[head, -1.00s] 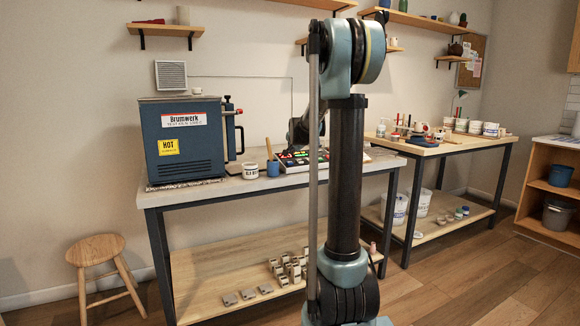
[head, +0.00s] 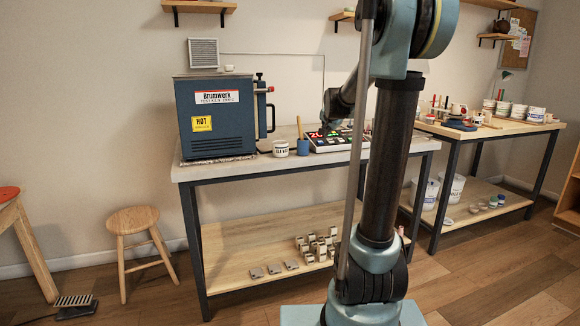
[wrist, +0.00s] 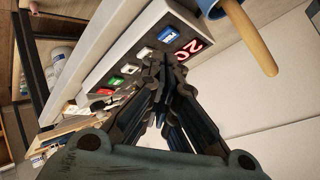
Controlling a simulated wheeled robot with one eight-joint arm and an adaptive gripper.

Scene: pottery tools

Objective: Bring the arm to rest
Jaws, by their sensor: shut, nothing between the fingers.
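My gripper (wrist: 158,75) is shut and empty in the wrist view, its dark fingers together. It is in front of a grey control panel with coloured buttons and a red lit display (wrist: 190,48). In the head view my gripper (head: 331,126) is small and partly lost against the panel (head: 340,142), at the back of the grey-topped table (head: 400,150). I cannot tell whether the fingertips touch the panel. My arm's column and upper links cover part of the table in the head view.
A blue kiln (head: 215,120) with a yellow HOT label stands left of the panel. A white jar (head: 280,148) and a blue cup (head: 303,146) holding a wooden-handled tool stand between them. A wooden stool (head: 133,222) and a foot pedal (head: 75,306) are at left.

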